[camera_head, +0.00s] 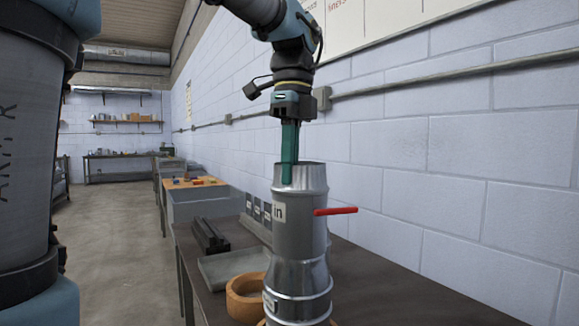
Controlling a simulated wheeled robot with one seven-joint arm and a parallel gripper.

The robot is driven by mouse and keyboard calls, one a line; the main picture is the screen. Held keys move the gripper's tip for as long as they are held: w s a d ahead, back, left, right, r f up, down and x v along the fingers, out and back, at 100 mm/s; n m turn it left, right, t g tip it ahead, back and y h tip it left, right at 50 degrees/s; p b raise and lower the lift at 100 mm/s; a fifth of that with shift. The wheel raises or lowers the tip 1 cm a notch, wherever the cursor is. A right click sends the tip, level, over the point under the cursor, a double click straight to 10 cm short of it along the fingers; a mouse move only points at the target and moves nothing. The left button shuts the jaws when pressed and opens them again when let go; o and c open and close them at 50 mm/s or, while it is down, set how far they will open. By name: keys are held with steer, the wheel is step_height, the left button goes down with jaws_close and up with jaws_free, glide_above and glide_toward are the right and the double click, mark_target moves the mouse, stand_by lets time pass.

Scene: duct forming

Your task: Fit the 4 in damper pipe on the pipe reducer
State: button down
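The damper pipe (296,230) is a shiny metal tube with a red handle (336,211) pointing right and a label, partly legible as "in". It stands upright above a metal piece that looks like the pipe reducer (298,282), with no clear gap between them. How far the two overlap cannot be seen. My gripper (288,176) points straight down at the pipe's upper rim, its green fingers overlapping the rim's left part. The fingers are seen nearly edge-on, so whether they grip the wall is unclear.
A wooden ring (245,298) lies on the dark table (370,290) left of the pipe. A grey tray (232,267), dark bars (209,236) and small labelled panels (258,211) sit behind. The block wall (430,150) runs close along the right. Table right of the pipe is clear.

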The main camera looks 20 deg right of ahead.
steer(key=shift+f, duration=0.35)
steer(key=c, duration=1)
jaws_free()
step_height(320, 180, up, 11)
steer(key=shift+w+d, duration=0.35)
steer(key=shift+f, duration=0.15)
